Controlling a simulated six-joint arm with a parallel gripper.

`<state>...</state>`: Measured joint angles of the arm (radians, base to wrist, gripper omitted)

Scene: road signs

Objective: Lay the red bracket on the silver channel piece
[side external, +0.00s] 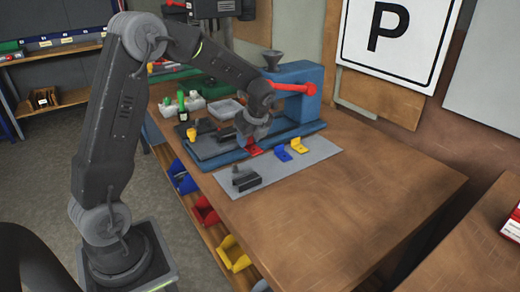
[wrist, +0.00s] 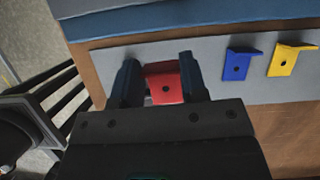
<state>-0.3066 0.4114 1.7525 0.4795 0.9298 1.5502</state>
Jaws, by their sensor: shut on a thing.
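The red bracket (side external: 254,150) is at the far part of the grey mat, under my gripper (side external: 252,138). In the wrist view the red bracket (wrist: 166,88) sits between the two dark fingers of my gripper (wrist: 160,82), which is shut on it.
A blue bracket (side external: 282,154) and a yellow bracket (side external: 299,146) stand on the grey mat (side external: 290,172), right of the red one. A blue machine (side external: 298,90) with a red handle is behind. The wooden tabletop (side external: 360,190) is clear at right.

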